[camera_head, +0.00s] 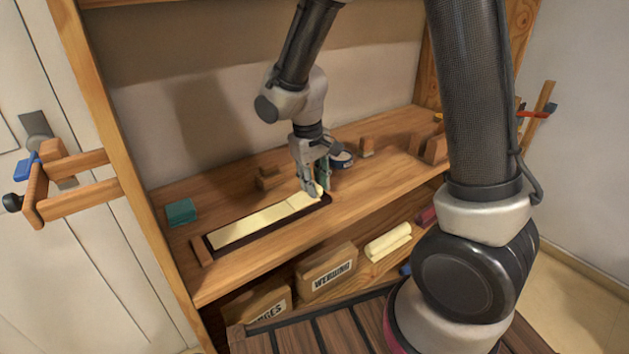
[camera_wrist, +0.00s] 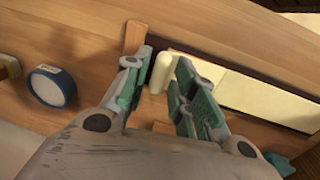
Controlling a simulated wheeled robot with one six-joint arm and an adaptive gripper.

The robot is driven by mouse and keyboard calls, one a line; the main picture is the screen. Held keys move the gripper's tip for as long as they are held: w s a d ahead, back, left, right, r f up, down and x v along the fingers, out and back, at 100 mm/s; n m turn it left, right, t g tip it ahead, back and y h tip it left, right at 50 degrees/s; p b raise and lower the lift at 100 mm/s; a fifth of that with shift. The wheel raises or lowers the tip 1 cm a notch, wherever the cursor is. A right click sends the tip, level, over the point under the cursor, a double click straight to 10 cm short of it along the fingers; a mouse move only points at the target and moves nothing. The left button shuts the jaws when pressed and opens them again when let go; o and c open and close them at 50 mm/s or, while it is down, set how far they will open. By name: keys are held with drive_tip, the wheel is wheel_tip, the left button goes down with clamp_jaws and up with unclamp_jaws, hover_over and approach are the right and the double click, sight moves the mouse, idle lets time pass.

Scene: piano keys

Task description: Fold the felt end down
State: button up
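The cream felt strip (camera_head: 257,222) lies flat in a long dark-edged bed on the wooden shelf. Its long flat part also shows at the right in the wrist view (camera_wrist: 240,92). My gripper (camera_head: 315,188) points down at the strip's right end. In the wrist view, my gripper (camera_wrist: 162,72) has its green-padded fingers on both sides of the rounded cream felt end (camera_wrist: 161,74). The underside of this end is hidden.
A round blue-and-white tin (camera_head: 342,159) stands behind my gripper. Labelled boxes (camera_head: 327,271) and cream rolls (camera_head: 388,242) are below. The shelf front is clear.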

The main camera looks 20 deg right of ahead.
clamp_jaws()
drive_tip(key=shift+s+a+r, duration=0.25)
drive_tip(key=shift+a+r, duration=0.55)
drive_tip(key=shift+r, duration=0.3)
drive_tip(key=shift+o, duration=0.6)
unclamp_jaws()
drive_tip(key=shift+s+f, duration=0.1)
drive_tip(key=o, duration=0.3)
drive_tip(key=shift+a, duration=0.25)
